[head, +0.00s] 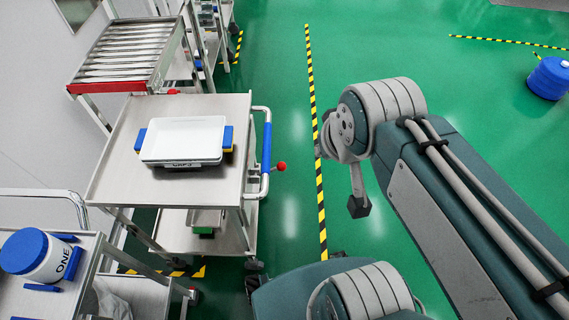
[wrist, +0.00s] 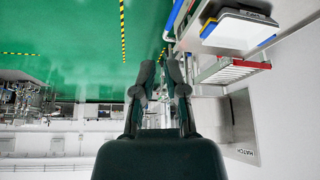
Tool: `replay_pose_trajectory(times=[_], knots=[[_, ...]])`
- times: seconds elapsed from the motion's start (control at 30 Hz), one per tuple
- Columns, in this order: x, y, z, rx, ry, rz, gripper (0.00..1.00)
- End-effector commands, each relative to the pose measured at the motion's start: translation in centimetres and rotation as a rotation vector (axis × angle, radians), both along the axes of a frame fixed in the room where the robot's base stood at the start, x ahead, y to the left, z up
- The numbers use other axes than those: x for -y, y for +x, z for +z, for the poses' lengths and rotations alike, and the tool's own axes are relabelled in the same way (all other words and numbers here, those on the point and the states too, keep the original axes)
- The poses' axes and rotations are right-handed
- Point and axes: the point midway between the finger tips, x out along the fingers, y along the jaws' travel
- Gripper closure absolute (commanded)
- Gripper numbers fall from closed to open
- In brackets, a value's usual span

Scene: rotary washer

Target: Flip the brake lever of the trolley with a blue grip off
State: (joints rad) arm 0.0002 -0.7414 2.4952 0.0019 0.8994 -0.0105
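The trolley (head: 112,178) with a blue grip (head: 266,148) stands left of centre in the head view. A red ball knob (head: 281,166) sticks out beside the grip, on the side facing my arm; it looks like the end of the brake lever. In the wrist view, the blue grip (wrist: 173,16) shows at the top, partly cut off. My gripper (head: 358,207) is to the right of the knob, apart from it, over the floor. In the wrist view, my gripper (wrist: 161,70) has its two fingers apart with nothing between them.
A white tray (head: 182,138) on blue and yellow ones rests on the trolley top. A rack with a red edge (head: 107,87) stands behind. Another trolley with a blue-lidded tub (head: 45,258) is at lower left.

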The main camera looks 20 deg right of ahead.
Motion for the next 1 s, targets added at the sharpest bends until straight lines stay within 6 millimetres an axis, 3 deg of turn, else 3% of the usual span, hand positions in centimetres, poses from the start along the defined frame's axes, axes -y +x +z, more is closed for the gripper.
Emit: replay_pose_trajectory(times=[0.17,0.47,0.77,1.0], knots=[[-0.2,2.1,-0.2,-0.042,-0.022,0.071,1.00],[-0.5,7.6,-1.6,-0.133,-0.074,0.276,1.00],[-0.7,13.3,-4.7,-0.211,-0.104,0.482,1.00],[-0.7,17.5,-8.5,-0.266,-0.117,0.646,1.00]])
